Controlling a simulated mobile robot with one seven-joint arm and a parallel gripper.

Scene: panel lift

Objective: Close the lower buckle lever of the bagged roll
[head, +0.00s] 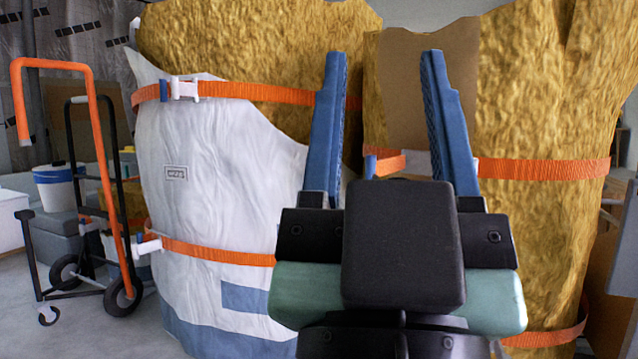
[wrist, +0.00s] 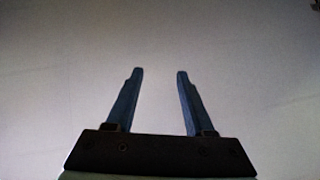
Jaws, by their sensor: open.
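The bagged roll (head: 215,170) is a yellow roll partly covered by a white bag, left of centre in the head view. Two orange straps run around it. The lower strap (head: 210,252) carries a white buckle lever (head: 149,246) at the bag's left edge, and the lever sticks out to the left. The upper strap has a white buckle (head: 184,88) with a blue part. My gripper (head: 385,60) is open and empty, raised in front of the gap between the rolls, to the right of the lower lever. The wrist view shows its open fingers (wrist: 159,72) against a plain pale surface.
A second yellow roll (head: 535,100) with a brown sheet and orange straps stands at the right. A hand truck (head: 105,180) with an orange handle stands left of the bag. A white bucket (head: 58,186) and boxes are behind it. Grey floor shows at lower left.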

